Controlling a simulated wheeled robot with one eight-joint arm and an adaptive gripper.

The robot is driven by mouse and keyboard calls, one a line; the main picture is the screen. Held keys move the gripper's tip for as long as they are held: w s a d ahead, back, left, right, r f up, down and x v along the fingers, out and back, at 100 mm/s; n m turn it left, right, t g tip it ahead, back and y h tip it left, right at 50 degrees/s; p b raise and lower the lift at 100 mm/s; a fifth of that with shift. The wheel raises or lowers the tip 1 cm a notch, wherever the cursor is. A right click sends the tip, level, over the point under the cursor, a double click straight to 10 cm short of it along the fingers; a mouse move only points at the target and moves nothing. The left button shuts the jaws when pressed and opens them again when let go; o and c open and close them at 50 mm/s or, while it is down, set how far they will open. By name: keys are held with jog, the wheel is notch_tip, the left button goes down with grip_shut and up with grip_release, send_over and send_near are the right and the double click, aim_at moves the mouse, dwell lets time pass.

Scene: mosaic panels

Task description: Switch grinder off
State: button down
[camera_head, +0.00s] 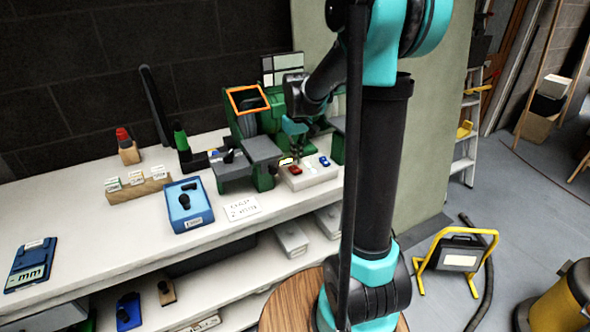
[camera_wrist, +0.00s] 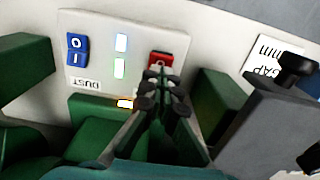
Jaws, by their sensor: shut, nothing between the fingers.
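The green grinder (camera_head: 270,122) stands on the bench against the dark wall, with an orange-framed guard at its front. Its pale switch box (camera_head: 316,176) lies in front. The box carries a red switch (camera_head: 295,169) and a blue switch (camera_head: 324,162). In the wrist view the red switch (camera_wrist: 160,61) is partly hidden by my fingertips. The blue switch (camera_wrist: 77,50), marked O and I, sits at the left above a "DUST" label. My gripper (camera_wrist: 161,86) is shut and empty, its tips at the lower edge of the red switch; contact cannot be told.
Grey rests (camera_head: 262,149) and green housings stand close around the box. A blue tray (camera_head: 187,205) and a label card (camera_head: 241,208) lie to the left on the bench.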

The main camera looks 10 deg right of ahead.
aim_at(297, 170)
jog(key=shift+f, duration=1.6)
dwell(0.8)
jog(key=shift+r, duration=3.55)
jog(key=s+d+f+m+t, duration=0.1)
jog(key=s+f, duration=0.4)
jog(key=s, duration=0.6)
jog(key=s+d+f+m+t, duration=0.2)
jog(key=s+f, duration=0.3)
jog(key=s, duration=0.6)
jog(key=shift+d+f+m+t, duration=0.3)
jog(key=shift+d+f+t, duration=0.1)
jog(key=shift+d+t, duration=0.2)
